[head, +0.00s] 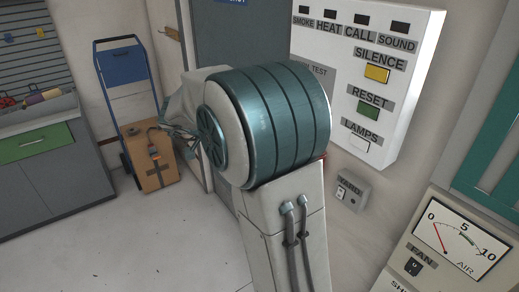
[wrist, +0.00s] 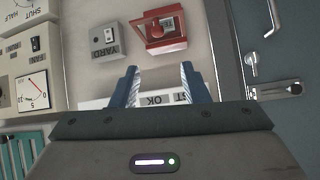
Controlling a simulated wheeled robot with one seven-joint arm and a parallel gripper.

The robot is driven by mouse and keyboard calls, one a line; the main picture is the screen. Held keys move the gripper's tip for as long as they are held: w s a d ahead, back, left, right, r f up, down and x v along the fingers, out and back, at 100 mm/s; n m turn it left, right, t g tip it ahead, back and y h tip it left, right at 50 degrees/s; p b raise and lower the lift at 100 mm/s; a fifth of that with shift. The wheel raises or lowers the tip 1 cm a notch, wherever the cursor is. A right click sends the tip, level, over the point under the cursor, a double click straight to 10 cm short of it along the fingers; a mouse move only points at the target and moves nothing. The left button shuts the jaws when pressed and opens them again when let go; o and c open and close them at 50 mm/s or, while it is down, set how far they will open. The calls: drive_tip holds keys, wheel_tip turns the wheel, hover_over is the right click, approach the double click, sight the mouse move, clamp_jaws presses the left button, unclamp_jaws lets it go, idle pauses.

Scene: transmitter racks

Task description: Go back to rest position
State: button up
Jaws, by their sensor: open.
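My gripper (wrist: 159,70) is open in the wrist view. Its two blue-grey fingers stand apart with nothing between them. Beyond the fingertips is a pale wall with a red box (wrist: 162,28) and a grey YARD switch box (wrist: 108,40). The gripper touches neither. In the head view my arm fills the middle of the picture, and the large teal joint hides part of what lies behind it. My fingers cannot be made out clearly there.
A white panel (head: 339,45) with yellow, green and white buttons hangs at upper right, above the YARD box (head: 348,190). The AIR gauge (head: 460,240) is at lower right. A blue hand truck (head: 121,70) with a cardboard box (head: 150,174) stands left. Floor at lower left is clear.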

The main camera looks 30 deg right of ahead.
drive_tip(key=shift+a+r, duration=0.15)
drive_tip(key=shift+a, duration=0.05)
idle(0.4)
drive_tip(key=w+a+r+n+t+y+b, duration=0.1)
drive_tip(key=w+a+r+n+t+b, duration=0.15)
drive_tip(key=w+r+n+t, duration=0.65)
drive_tip(key=s+a+f+n+t+y, duration=0.2)
drive_tip(key=s+a+n+y, duration=0.1)
drive_tip(key=a+y, duration=0.25)
drive_tip(key=s+a+f+n+t+y, duration=0.1)
drive_tip(key=s+a+n+t+y, duration=0.2)
drive_tip(key=a, duration=0.4)
drive_tip(key=s+f+n+g+b, duration=0.1)
drive_tip(key=s+f+g, duration=0.4)
drive_tip(key=s, duration=0.6)
drive_tip(key=s+f+n+g+b, duration=0.1)
drive_tip(key=s+f+n+g, duration=0.2)
drive_tip(key=s+f, duration=0.7)
drive_tip(key=shift+s+d+g+y, duration=0.3)
drive_tip(key=shift+s+g+y, duration=0.15)
drive_tip(key=shift+s+g, duration=0.55)
